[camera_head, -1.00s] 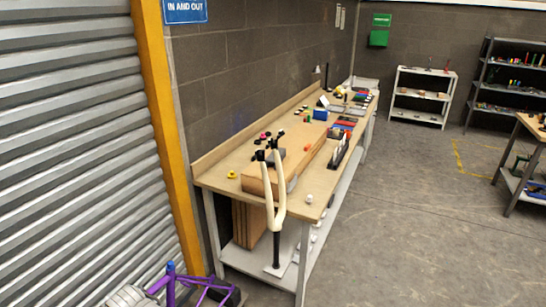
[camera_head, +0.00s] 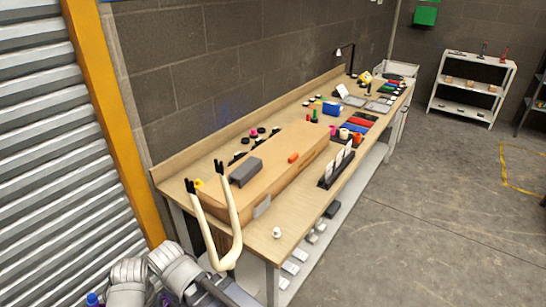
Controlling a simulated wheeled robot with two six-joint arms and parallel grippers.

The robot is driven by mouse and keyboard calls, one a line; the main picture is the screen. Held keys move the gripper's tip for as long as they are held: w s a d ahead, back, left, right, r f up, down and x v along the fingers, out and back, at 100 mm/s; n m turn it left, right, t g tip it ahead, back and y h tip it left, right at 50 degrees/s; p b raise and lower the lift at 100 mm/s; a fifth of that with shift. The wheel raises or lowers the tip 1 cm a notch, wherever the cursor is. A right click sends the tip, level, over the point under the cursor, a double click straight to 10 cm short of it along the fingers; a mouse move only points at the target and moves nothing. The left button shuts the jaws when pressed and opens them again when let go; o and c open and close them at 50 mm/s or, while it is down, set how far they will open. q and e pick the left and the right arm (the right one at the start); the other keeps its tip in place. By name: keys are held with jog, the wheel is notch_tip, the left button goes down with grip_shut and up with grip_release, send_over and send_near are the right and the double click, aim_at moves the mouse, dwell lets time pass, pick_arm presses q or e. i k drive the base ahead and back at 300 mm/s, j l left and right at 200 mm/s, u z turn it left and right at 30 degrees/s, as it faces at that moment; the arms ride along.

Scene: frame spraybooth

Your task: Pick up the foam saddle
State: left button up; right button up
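A dark grey block (camera_head: 245,171), which appears to be the foam saddle, lies on top of a long tan carton (camera_head: 290,172) on the workbench (camera_head: 300,222). It rests near the carton's near left end, and no gripper is touching it. A cream fork (camera_head: 229,228) with black tips stands upright in front of the bench's near end, close before the block in the picture. Neither of my grippers shows in the head view.
An orange item (camera_head: 293,158) lies on the carton. A dark rack with white cards (camera_head: 338,166) stands along the bench's right edge, and a small white knob (camera_head: 277,232) sits near the front corner. Grey rounded shapes fill the bottom left. The floor (camera_head: 430,230) to the right is clear.

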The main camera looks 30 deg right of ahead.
aim_at(245, 172)
jog(key=i+l, duration=0.1)
jog(key=l, duration=1.1)
jog(key=i+l, duration=0.15)
jog(key=l, duration=0.4)
jog(key=i+l, duration=0.1)
jog(key=l, duration=0.5)
